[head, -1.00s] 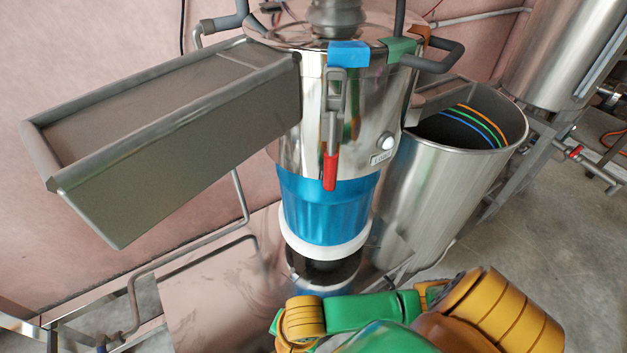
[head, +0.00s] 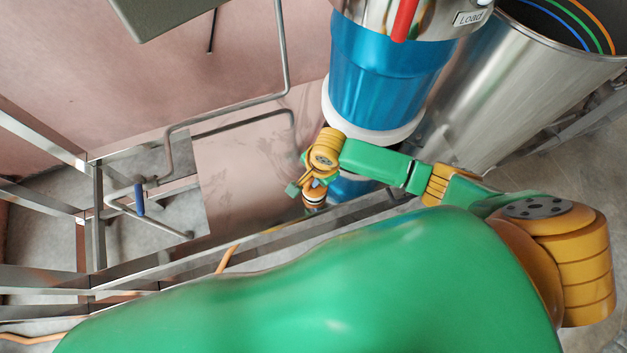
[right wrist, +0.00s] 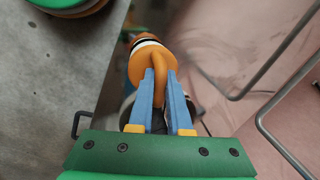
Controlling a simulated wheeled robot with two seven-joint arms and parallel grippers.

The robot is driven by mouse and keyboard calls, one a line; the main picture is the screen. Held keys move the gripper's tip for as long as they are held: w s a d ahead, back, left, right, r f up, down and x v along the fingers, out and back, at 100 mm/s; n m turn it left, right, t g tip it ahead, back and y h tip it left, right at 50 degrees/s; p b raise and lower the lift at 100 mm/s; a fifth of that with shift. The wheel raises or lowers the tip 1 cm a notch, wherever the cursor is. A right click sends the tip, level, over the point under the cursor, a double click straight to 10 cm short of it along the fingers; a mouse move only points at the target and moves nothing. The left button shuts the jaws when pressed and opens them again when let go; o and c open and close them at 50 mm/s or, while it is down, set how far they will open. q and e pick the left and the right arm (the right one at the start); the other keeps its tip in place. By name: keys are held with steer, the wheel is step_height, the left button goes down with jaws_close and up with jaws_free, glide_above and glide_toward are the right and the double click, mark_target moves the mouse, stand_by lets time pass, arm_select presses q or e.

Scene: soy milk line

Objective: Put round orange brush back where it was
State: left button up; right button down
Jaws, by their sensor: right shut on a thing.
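The round orange brush (right wrist: 150,57) is orange with white and dark bands at its far end. My right gripper (right wrist: 160,80) is shut on its orange loop handle, one blue finger on each side. In the head view my right gripper (head: 311,187) is small, with the banded brush (head: 314,198) just below it. The brush is close to the shiny bench top (head: 240,175), in front of the blue machine's base; I cannot tell whether it touches. My left gripper is not in view.
The blue and steel machine (head: 385,75) stands behind my right arm, with a large steel bin (head: 520,90) at right. A steel rail edges the bench in front. A pipe with a blue valve handle (head: 139,200) is at left. The bench top left of the brush is clear.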

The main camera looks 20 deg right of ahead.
mark_target(319, 190)
steer(key=shift+f, duration=0.55)
steer(key=shift+r, duration=0.1)
steer(key=c, duration=0.9)
jaws_free()
steer(key=shift+o, duration=0.2)
step_height(319, 190, up, 12)
steer(key=s+p, duration=0.2)
steer(key=p, duration=0.3)
steer(key=shift+d, duration=0.45)
